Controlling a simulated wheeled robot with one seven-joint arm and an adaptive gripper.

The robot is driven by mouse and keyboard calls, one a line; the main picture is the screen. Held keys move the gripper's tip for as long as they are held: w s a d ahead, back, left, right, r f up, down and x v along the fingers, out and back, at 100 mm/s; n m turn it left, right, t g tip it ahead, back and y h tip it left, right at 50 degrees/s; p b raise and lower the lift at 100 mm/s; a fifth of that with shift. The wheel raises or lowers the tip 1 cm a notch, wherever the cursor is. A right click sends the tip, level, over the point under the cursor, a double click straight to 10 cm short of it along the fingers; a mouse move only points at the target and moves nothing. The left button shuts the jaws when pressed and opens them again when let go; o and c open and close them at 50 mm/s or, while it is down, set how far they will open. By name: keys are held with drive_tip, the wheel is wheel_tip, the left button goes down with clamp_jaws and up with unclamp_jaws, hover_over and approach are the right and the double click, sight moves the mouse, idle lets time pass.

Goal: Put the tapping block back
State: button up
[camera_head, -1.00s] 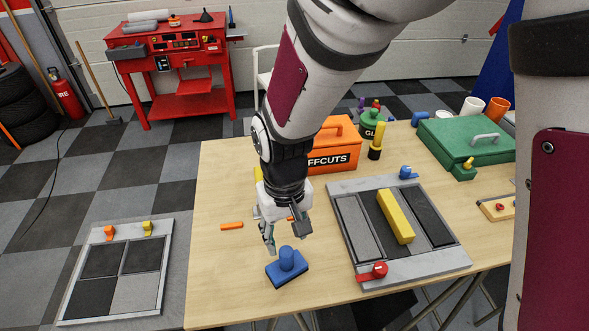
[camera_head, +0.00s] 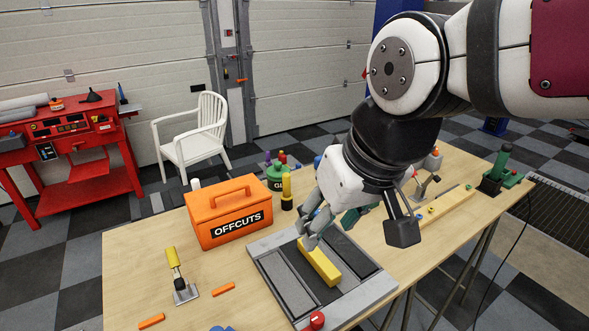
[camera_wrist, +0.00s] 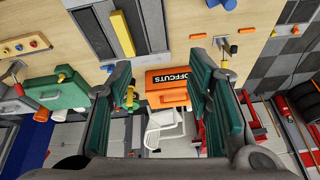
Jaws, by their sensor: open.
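A yellow bar-shaped block (camera_head: 318,262) lies on the grey-framed panel with dark strips (camera_head: 362,301); it also shows at the top of the wrist view (camera_wrist: 122,33). A blue block with a knob (camera_head: 222,328) is mostly cut off at the bottom edge of the head view. I cannot tell by name which one is the tapping block. My gripper (camera_head: 356,235) is open and empty, raised over the far part of the panel. One finger overlaps the yellow block's far end in the picture; contact is not clear. Both fingers (camera_wrist: 160,65) stand wide apart in the wrist view.
Bare tabletop lies around the scraper.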

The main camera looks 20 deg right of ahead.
drive_tip(key=shift+m+t+h, duration=0.5)
drive_tip(key=shift+m+t, duration=0.1)
drive_tip(key=shift+t, duration=0.1)
drive_tip(key=s+d, duration=0.1)
drive_tip(key=s+d+r, duration=0.2)
drive_tip(key=s, duration=0.1)
drive_tip(key=shift+d, duration=0.4)
drive_tip(key=shift+w, duration=0.1)
